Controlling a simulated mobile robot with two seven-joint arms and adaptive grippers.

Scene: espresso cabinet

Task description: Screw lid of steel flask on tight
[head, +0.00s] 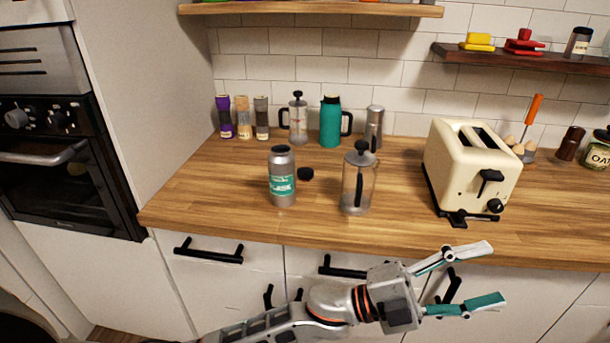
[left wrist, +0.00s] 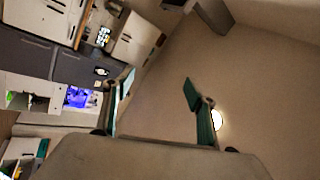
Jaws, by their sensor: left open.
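The steel flask (head: 283,187), grey with a teal label, stands upright on the wooden counter, left of the glass plunger pot. My left gripper (head: 485,275) is open and empty, in front of the counter's front edge, to the right of and nearer than the flask. Its spread fingers also show in the left wrist view (left wrist: 158,90), with nothing between them. My right gripper is out of view.
A plunger pot (head: 358,184) stands close right of the flask. A cream toaster (head: 473,165) stands further right. Grinders, a teal jug (head: 331,123) and a steel canister (head: 374,127) line the back wall. The counter (head: 225,190) left of the flask is clear.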

